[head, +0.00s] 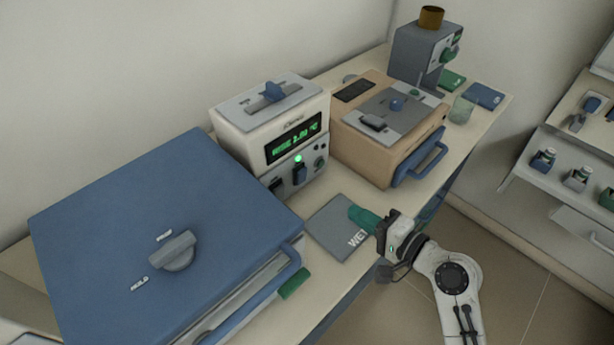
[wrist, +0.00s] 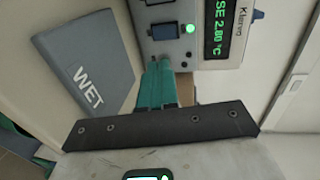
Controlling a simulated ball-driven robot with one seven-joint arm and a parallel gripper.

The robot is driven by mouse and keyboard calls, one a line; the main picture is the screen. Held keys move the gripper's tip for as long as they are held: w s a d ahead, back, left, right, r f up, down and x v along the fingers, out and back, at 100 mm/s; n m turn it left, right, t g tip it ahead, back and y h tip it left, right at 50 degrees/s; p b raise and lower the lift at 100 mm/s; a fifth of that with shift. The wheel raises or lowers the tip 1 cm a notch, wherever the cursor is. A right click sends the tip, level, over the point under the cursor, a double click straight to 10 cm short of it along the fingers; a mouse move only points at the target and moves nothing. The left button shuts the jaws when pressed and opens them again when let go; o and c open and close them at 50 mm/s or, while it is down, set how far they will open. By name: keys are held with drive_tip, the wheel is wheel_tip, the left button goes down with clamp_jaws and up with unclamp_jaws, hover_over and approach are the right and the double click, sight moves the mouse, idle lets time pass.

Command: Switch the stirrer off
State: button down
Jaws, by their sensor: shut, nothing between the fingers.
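A white instrument box (head: 240,136) stands against the wall with a lit green display reading "RISE 2.80 °C". Its grey lower front carries a blue switch (head: 299,172) with a lit green lamp (head: 298,158) beside it. In the wrist view the blue switch (wrist: 165,31) and the lit lamp (wrist: 190,28) are just beyond my fingertips. No label naming the stirrer is readable. My gripper (head: 357,214) is shut and empty over the grey "WET" mat, in front of the box and apart from it. Its teal fingers (wrist: 160,68) point toward the panel in the wrist view.
The grey "WET" mat (head: 330,235) lies on the bench before the box. A large blue-lidded unit (head: 110,220) with a grey knob stands at left. A tan box (head: 350,145) with a blue handle stands at right; a grey device (head: 412,55) is farther back.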

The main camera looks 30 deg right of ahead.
sight(303, 175)
drive_tip(key=shift+w+d+r, duration=0.1)
drive_tip(key=shift+w, duration=0.15)
drive_tip(key=p+x, duration=0.1)
drive_tip(key=x, duration=0.3)
drive_tip(key=r+p+x, duration=0.1)
drive_tip(key=x, duration=0.8)
drive_tip(key=shift+w+a+r+p, duration=0.15)
drive_tip(key=shift+w+a+p, duration=0.1)
drive_tip(key=shift+w+p, duration=0.15)
drive_tip(key=shift+r, duration=0.1)
